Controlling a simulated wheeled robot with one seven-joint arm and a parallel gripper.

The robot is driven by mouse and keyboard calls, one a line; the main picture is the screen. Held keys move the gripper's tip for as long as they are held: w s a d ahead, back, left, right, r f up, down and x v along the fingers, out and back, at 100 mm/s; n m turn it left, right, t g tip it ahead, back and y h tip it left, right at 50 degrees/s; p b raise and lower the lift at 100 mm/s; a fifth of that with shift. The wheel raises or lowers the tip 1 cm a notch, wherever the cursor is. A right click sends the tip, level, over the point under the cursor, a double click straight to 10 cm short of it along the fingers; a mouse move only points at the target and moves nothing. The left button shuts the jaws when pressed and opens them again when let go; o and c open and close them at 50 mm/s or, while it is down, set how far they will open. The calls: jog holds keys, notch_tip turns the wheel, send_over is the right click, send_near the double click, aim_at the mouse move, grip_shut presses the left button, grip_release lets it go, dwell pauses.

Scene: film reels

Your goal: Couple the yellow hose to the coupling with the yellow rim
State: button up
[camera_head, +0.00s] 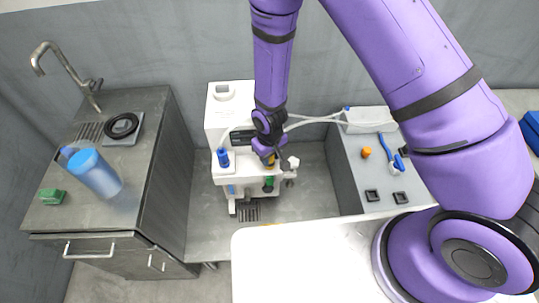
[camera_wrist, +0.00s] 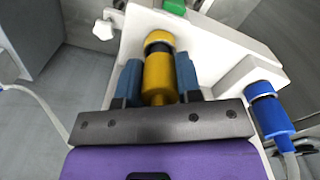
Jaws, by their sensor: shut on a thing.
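My gripper (camera_wrist: 158,88) is shut on the yellow hose's end (camera_wrist: 158,76), with one blue-grey finger on each side of it. The coupling with the yellow rim (camera_wrist: 160,38) is straight ahead of the hose end in the wrist view. A dark band shows between the two yellow parts, and they look in line. I cannot tell whether they are fully joined. In the head view my gripper (camera_head: 266,156) is at the front of the white machine (camera_head: 217,103), and its fingers are mostly hidden by the arm.
A blue hose end (camera_wrist: 267,108) stands at the machine's right in the wrist view. A green coupling (camera_wrist: 175,6) lies beyond the yellow one. A blue jug (camera_head: 95,172) and green block (camera_head: 52,196) are on the left counter. An orange knob (camera_head: 366,152) is on the right counter.

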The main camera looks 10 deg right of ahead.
jog(key=shift+f, duration=0.5)
jog(key=o, duration=0.6)
jog(key=shift+o, duration=0.2)
jog(key=shift+r, duration=5.5)
